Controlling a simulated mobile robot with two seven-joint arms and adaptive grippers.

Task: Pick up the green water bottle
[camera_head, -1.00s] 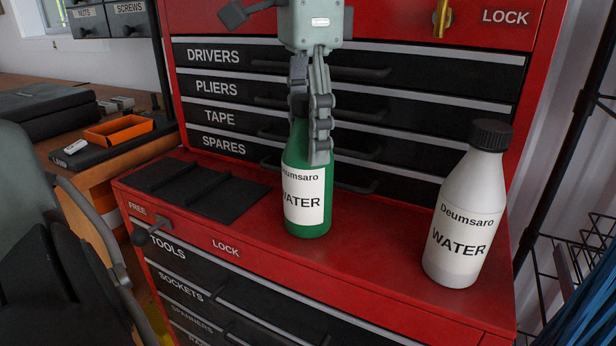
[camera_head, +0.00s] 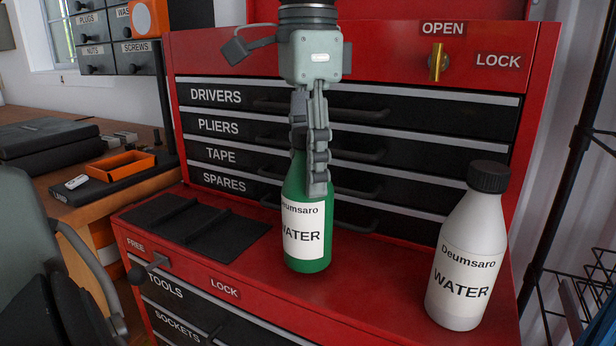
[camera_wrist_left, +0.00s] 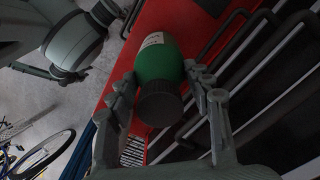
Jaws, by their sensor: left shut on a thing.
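The green water bottle (camera_head: 308,250), with a white label, stands upright at the red tool chest's ledge (camera_head: 385,290), in the middle of the head view. I cannot tell whether its base touches the ledge. My left gripper (camera_head: 314,185) comes down from above, shut on the bottle's upper part, its fingers hiding part of the neck. In the left wrist view the green bottle (camera_wrist_left: 158,62) shows its dark cap (camera_wrist_left: 160,103) towards me, between the two fingers of my left gripper (camera_wrist_left: 166,85).
A white water bottle (camera_head: 468,250) with a black cap stands to the right on the ledge. Black drawers (camera_head: 345,155) rise close behind. A dark mat (camera_head: 195,222) lies to the left. A wooden bench (camera_head: 150,185) with an orange tray (camera_head: 120,165) is further left.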

